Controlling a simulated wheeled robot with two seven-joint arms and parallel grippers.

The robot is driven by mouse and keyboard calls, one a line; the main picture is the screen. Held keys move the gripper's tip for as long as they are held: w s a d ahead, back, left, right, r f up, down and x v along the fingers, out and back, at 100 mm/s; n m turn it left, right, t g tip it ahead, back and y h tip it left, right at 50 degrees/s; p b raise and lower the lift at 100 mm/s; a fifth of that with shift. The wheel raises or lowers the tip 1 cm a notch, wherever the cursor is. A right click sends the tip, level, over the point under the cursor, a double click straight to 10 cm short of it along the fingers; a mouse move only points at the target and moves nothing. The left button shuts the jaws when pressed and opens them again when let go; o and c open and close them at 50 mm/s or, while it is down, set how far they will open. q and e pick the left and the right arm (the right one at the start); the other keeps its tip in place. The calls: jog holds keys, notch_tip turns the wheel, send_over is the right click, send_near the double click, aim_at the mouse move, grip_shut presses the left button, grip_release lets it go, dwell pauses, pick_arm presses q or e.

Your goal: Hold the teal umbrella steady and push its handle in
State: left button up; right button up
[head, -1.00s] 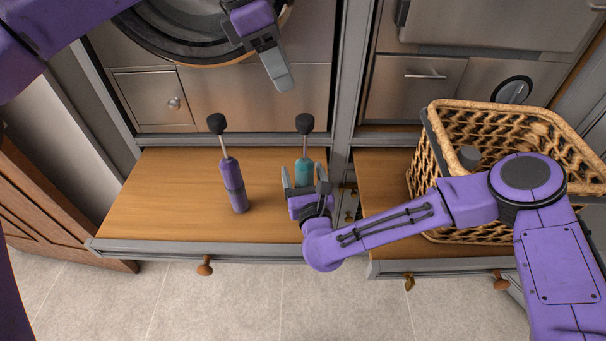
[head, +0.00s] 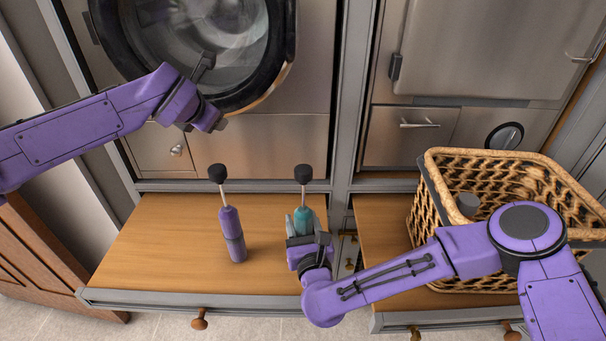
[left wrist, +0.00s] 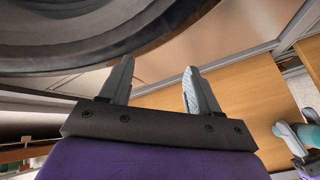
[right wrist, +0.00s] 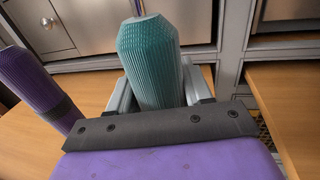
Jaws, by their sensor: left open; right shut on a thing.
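The teal umbrella (head: 303,218) stands upright on the right part of the wooden bench board. Its black handle (head: 303,173) is out on a thin pale shaft above the teal body. My right gripper (head: 304,230) is shut on the teal body from the front; the ribbed teal body also shows between its fingers in the right wrist view (right wrist: 150,62). My left gripper (head: 211,62) is open and empty, up in front of the round machine door, left of and above the handle. Its spread fingers show in the left wrist view (left wrist: 158,88).
A purple umbrella (head: 231,235) with its own black handle out stands left of the teal one. A wicker basket (head: 430,200) stands on the right board, with a grey-topped item inside.

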aim_at(297, 176)
pick_arm(q)
jog(key=s+d+t+h, duration=0.1)
jog(key=s+t+h, duration=0.1)
jog(key=s+h, duration=0.1)
jog(key=s+d+m+t+h, duration=0.1)
jog(key=s+d+t+h, duration=0.1)
jog(key=s+h, duration=0.2)
jog(key=s+d+r+t+h, duration=0.1)
jog(key=s+h, duration=0.3)
jog(key=s, duration=0.1)
jog(key=shift+s+d+m+t, duration=0.25)
jog(key=shift+d+m+t, duration=0.05)
jog(key=shift+d+t, duration=0.1)
jog(key=s+d+f+m+g+h, duration=0.1)
jog(key=s+d+f+g+h, duration=0.2)
jog(key=s+d+f+g, duration=0.35)
jog(key=shift+t, duration=0.85)
jog(key=x, duration=0.7)
jog(key=s+d+x, duration=0.1)
jog(key=x, duration=0.3)
jog(key=shift+w+d+f, duration=0.1)
jog(key=shift+d+f, duration=0.05)
jog(key=shift+f, duration=0.15)
